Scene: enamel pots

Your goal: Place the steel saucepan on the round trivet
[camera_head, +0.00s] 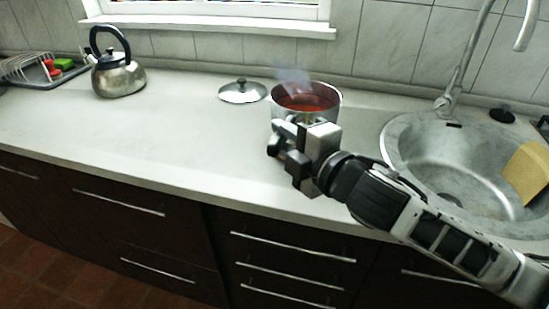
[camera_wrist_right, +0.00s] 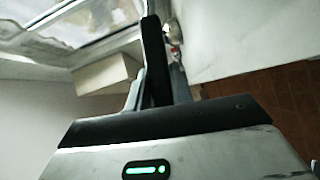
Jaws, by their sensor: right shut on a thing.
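The steel saucepan (camera_head: 335,100) holds a red liquid with steam above it, near the back of the counter, left of the sink. It looks level; whether it touches the counter is hard to tell. My right gripper (camera_head: 293,143) is at its near side, shut on its handle, which is mostly hidden by the jaws. In the right wrist view my gripper's dark finger (camera_wrist_right: 155,65) stands upright, and the pan itself cannot be made out. I cannot see the round trivet in either view. My left gripper is not in view.
A lid (camera_head: 242,92) lies on the counter just left of the pan. A kettle (camera_head: 118,77) and a dish rack (camera_head: 30,68) stand further left. The counter's middle (camera_head: 170,135) is clear.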

